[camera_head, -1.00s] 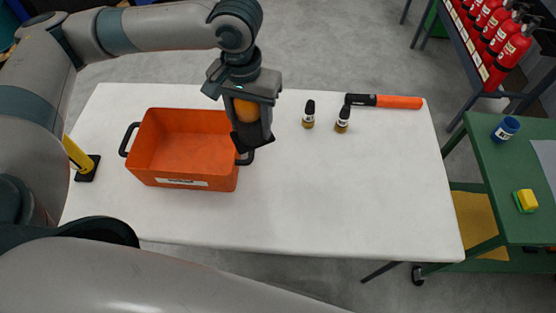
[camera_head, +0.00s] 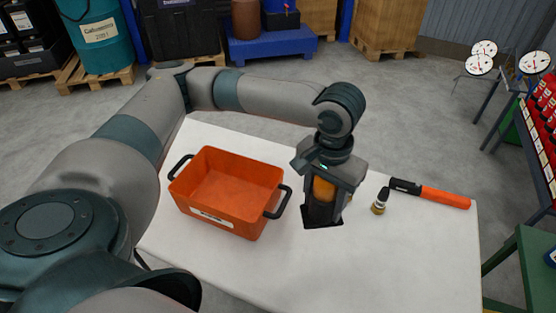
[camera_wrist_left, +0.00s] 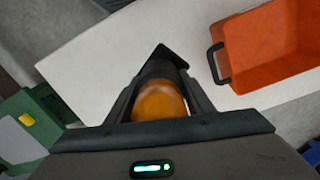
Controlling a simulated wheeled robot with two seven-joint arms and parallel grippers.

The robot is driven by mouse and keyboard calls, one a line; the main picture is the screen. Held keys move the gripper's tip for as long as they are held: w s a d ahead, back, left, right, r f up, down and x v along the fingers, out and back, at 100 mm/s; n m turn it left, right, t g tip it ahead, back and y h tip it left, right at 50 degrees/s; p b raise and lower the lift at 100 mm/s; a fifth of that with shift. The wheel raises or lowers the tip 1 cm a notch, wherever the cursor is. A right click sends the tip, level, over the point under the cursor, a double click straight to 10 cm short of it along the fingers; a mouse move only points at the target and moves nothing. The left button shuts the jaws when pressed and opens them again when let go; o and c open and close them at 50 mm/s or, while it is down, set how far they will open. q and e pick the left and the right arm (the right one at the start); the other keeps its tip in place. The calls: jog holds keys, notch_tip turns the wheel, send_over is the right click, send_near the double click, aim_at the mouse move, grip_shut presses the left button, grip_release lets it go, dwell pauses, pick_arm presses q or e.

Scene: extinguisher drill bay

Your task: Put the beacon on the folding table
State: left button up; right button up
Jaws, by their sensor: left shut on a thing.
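The beacon (camera_head: 323,189) has an amber dome and a dark base. My left gripper (camera_head: 322,206) is shut on it and holds it over the white folding table (camera_head: 350,270), to the right of the orange crate. Whether its base touches the table top is hard to tell. In the left wrist view the beacon (camera_wrist_left: 159,101) sits between the two fingers, its dome nearest the camera and its dark base pointing away toward the table (camera_wrist_left: 110,75). My right gripper is not in view.
The orange crate (camera_head: 205,213) with black handles stands left of the beacon. The table's front middle is clear. A green cart (camera_head: 525,270) stands at right.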

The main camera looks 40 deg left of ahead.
pick_arm(q)
jog(key=shift+d+f, duration=0.3)
jog(key=shift+d, duration=0.05)
jog(key=s+d+f+m+p, duration=0.1)
jog(key=s+d+f+m, duration=0.1)
jog(key=d+f, duration=0.3)
jog(key=s+d+f+m+p, duration=0.1)
jog(key=s+d+f+m, duration=0.2)
jog(key=d+f, duration=0.3)
jog(key=shift+d+m, duration=0.4)
jog(key=shift+d, duration=0.2)
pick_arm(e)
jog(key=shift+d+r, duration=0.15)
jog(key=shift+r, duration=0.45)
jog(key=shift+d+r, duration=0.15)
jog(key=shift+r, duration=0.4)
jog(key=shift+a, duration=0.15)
